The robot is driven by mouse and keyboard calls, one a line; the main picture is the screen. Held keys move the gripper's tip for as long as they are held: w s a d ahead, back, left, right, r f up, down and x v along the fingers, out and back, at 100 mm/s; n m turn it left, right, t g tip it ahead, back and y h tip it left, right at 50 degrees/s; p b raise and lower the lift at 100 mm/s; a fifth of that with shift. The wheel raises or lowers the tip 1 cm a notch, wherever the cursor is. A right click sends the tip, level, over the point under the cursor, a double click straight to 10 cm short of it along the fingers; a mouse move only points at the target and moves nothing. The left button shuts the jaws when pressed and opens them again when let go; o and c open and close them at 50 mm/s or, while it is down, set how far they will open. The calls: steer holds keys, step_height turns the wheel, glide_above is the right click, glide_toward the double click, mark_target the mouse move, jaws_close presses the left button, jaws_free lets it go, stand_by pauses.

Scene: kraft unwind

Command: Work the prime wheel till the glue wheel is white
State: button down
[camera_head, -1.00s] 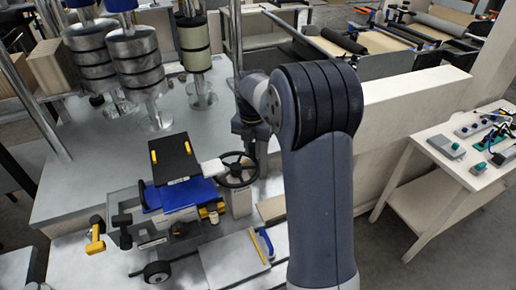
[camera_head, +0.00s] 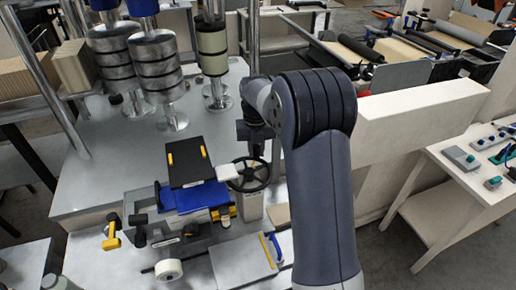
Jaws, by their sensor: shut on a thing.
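The black spoked handwheel, which looks like the prime wheel (camera_head: 262,180), stands on a pale post near the centre, beside the blue and black machine. My gripper (camera_head: 254,155) is at the far side of its rim and shut on it; the fingertips are small and partly hidden by my wrist. The small wheel low at the front of the machine, which looks like the glue wheel (camera_head: 168,270), shows a white tread and a dark hub.
A black plate with yellow tabs (camera_head: 188,162) lies over the blue part (camera_head: 195,196), left of the handwheel. A yellow-handled tool (camera_head: 112,232) is at far left. A pale board (camera_head: 240,262) lies in front. Metal-ringed columns (camera_head: 157,68) stand behind.

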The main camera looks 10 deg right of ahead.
stand_by(0.3)
steer(key=c, duration=1.3)
jaws_free()
steer(key=shift+a, duration=0.15)
steer(key=shift+r, duration=0.1)
step_height(320, 180, up, 11)
steer(key=shift+f+b, duration=0.15)
steer(key=shift+b, duration=0.5)
